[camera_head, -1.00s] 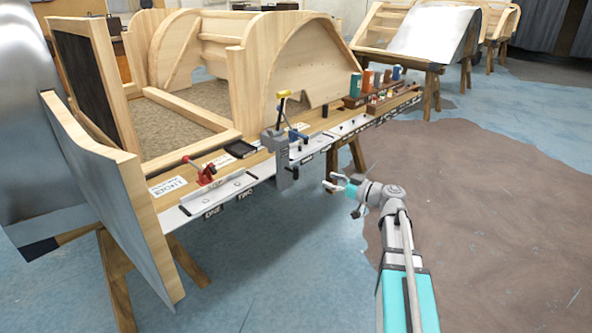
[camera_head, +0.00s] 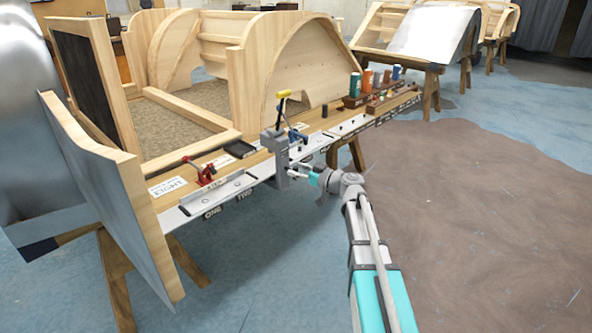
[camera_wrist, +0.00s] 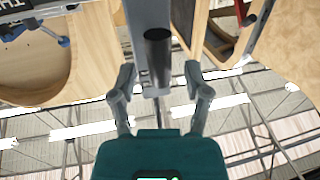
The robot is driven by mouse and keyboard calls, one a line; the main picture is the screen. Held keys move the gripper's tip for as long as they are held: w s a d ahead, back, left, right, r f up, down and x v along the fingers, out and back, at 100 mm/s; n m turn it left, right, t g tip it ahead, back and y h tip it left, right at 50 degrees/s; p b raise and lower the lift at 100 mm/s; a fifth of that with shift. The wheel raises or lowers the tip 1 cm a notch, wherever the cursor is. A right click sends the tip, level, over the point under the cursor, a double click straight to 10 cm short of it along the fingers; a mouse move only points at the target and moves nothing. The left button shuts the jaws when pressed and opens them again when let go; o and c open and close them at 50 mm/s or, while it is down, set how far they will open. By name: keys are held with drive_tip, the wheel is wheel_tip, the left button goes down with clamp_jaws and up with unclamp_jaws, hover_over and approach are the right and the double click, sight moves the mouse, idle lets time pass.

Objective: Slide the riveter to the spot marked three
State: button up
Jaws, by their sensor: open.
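A grey upright tool with a yellow-tipped lever, which looks like the riveter (camera_head: 272,142), stands on the pale rail (camera_head: 222,202) along the bench's front edge. It is just right of the label TWO (camera_head: 244,194). The label three cannot be made out. My gripper (camera_head: 291,172) is at the front of the tool's lower part, reaching in from the right. In the wrist view the open fingers (camera_wrist: 160,85) stand on either side of a grey post with a dark cylinder (camera_wrist: 158,50). I cannot tell whether they touch it.
A red clamp (camera_head: 203,172) is left on the bench, above the label ONE (camera_head: 212,211). A blue clamp (camera_head: 297,135) stands just right of the tool. Farther right are racks with coloured cylinders (camera_head: 367,80). A tilted panel (camera_head: 95,190) stands at the left. The floor in front is clear.

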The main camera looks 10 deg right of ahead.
drive_tip(key=shift+w+a, duration=0.25)
drive_tip(key=shift+a, duration=0.05)
clamp_jaws()
idle(0.3)
